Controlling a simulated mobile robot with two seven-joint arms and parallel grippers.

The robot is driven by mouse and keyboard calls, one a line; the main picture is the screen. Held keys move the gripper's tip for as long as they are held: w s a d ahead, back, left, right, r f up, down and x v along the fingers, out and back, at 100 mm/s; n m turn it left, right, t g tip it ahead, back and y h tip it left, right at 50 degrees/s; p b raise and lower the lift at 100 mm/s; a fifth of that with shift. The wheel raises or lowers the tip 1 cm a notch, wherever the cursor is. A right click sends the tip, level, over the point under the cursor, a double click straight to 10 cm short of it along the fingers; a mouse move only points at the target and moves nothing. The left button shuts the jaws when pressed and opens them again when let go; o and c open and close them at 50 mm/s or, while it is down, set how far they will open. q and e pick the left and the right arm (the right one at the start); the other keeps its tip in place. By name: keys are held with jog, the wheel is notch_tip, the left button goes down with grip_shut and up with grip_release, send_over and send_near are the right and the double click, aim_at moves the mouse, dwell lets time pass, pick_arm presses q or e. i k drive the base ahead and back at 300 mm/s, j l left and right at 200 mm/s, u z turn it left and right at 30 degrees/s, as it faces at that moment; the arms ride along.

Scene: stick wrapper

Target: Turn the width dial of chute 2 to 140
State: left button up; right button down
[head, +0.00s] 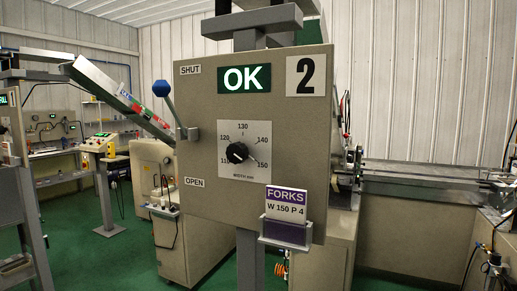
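The width dial (237,152) is a black round knob on a white scale plate (244,172), marked from 110 at lower left over 130 at the top to 150 at lower right. The knob seems to point toward lower right, near 150, but its mark is small. The plate sits on the beige front panel (213,225) of chute 2, which bears a large "2" sign (306,76) and a green-lit "OK" display (244,79). Neither of my grippers is in view.
A lever with a blue ball (161,88) stands left of the panel, raised toward the SHUT label (190,69); OPEN (194,182) is below. A card holder (285,232) with a purple-topped card reading "FORKS W 150 P 4" (286,205) juts out below right of the dial.

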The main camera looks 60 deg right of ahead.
aim_at(237, 153)
jog(key=z, duration=1.5)
